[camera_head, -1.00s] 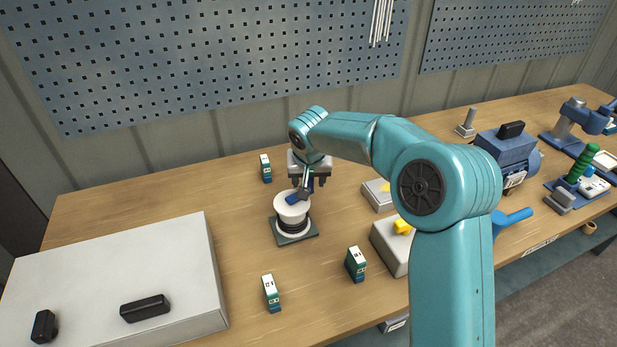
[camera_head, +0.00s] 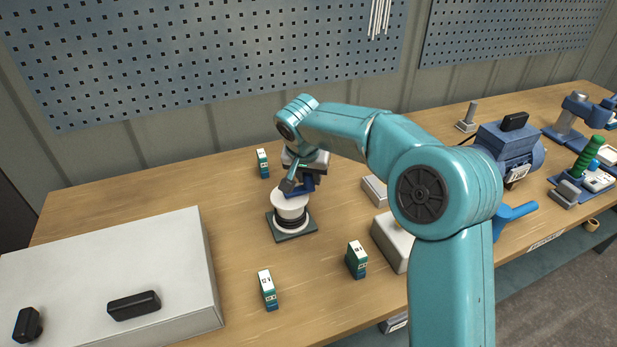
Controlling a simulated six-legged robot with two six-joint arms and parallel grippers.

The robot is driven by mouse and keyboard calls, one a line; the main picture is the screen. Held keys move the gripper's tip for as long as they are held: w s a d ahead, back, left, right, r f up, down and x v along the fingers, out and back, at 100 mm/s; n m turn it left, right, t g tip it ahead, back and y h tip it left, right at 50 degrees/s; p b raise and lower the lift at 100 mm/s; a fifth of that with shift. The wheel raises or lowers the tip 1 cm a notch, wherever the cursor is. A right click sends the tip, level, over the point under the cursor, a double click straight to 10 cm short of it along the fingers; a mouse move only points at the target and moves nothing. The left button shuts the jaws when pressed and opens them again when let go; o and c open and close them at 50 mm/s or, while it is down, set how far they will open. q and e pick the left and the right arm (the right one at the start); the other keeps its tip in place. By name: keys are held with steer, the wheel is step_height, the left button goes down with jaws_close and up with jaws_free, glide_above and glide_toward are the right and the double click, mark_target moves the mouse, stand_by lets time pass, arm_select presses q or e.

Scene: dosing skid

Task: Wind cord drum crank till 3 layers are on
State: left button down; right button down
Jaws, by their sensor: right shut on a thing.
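The cord drum (camera_head: 289,203) is a white spool standing upright on a dark square base plate (camera_head: 292,235) on the bench. Dark cord (camera_head: 291,222) shows around its lower part; I cannot tell the number of layers. My right gripper (camera_head: 294,184) is above the drum, shut on the crank. Its fingers partly hide the crank and the drum's top. My left gripper is not in view.
Small green-and-white blocks stand around the drum: one behind (camera_head: 262,163), two in front (camera_head: 267,289) (camera_head: 356,259). A large pale box (camera_head: 120,260) fills the left. Grey boxes (camera_head: 390,240) stand right of the drum, partly behind my arm. A blue motor (camera_head: 512,150) is further right.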

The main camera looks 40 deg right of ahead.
steer(key=c, duration=0.8)
jaws_free()
steer(key=shift+r, duration=0.1)
steer(key=shift+c, duration=0.2)
steer(key=v, duration=1.6)
steer(key=shift+a+r+p, duration=0.15)
steer(key=shift+r+p, duration=0.05)
steer(key=shift+p, duration=0.2)
steer(key=shift+s+f, duration=0.1)
steer(key=shift+s, duration=0.1)
